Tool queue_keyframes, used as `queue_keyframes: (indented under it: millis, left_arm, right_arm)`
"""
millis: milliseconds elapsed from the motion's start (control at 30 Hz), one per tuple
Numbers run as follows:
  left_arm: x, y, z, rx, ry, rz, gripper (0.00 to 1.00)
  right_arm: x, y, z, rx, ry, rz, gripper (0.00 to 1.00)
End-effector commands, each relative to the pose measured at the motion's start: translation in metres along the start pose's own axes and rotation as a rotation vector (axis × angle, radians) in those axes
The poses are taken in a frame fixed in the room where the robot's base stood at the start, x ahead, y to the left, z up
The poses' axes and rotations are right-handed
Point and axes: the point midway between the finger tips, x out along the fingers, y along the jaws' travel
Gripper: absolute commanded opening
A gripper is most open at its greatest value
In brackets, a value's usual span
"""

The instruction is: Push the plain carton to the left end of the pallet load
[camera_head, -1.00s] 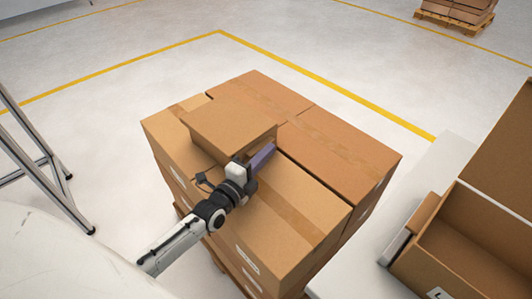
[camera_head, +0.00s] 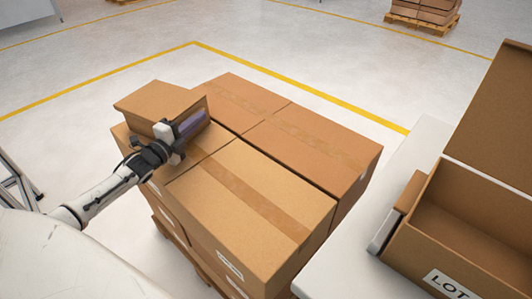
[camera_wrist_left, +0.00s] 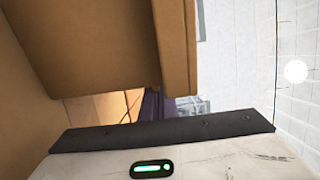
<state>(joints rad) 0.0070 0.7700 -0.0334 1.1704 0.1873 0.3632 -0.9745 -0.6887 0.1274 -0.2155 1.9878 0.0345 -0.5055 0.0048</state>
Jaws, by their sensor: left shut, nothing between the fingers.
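The plain carton (camera_head: 155,102) is at the left end of the pallet load (camera_head: 255,190), on top of the larger cartons. Its far left corner reaches about the load's left edge; whether it overhangs cannot be told. My left gripper (camera_head: 190,125) is shut and empty, its purple fingers along the carton's right side. They look close against that side; exact contact cannot be told. In the left wrist view, a large brown carton surface (camera_wrist_left: 90,45) fills the upper left, and the purple fingers (camera_wrist_left: 153,105) show below it. My right gripper is not in view.
An open box labelled LOT (camera_head: 460,235) stands on a white table (camera_head: 340,270) at the right, close to the load. The load's top is clear right of the plain carton. Another loaded pallet (camera_head: 424,14) stands far back. A metal frame (camera_head: 20,185) is at the left.

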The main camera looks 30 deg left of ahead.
Motion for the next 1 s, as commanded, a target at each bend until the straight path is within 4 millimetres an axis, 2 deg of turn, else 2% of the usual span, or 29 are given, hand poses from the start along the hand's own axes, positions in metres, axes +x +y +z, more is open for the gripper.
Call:
queue_keyframes:
  millis: [33,133,467,633,767,833,1000]
  left_arm:
    - [-0.005,0.001,0.011,0.001,-0.011,0.002,0.0]
    - [-0.01,-0.001,0.02,0.001,-0.021,0.0,0.0]
    - [-0.008,-0.001,0.017,-0.001,-0.017,-0.001,0.0]
    - [-0.007,-0.005,0.0,-0.006,-0.011,-0.001,0.0]
    - [-0.007,-0.008,-0.032,-0.01,-0.001,-0.002,0.0]
    - [-0.022,-0.001,-0.031,-0.002,-0.002,0.003,0.0]
    - [-0.059,-0.001,-0.03,0.0,-0.002,0.003,0.0]
  right_arm:
    - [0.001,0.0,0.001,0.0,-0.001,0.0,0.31]
    - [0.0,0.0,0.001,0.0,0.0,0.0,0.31]
    - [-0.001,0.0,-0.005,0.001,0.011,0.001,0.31]
    - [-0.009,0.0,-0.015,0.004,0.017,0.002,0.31]
    - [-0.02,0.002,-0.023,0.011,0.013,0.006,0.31]
    - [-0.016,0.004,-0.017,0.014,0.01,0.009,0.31]
    - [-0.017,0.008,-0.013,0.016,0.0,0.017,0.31]
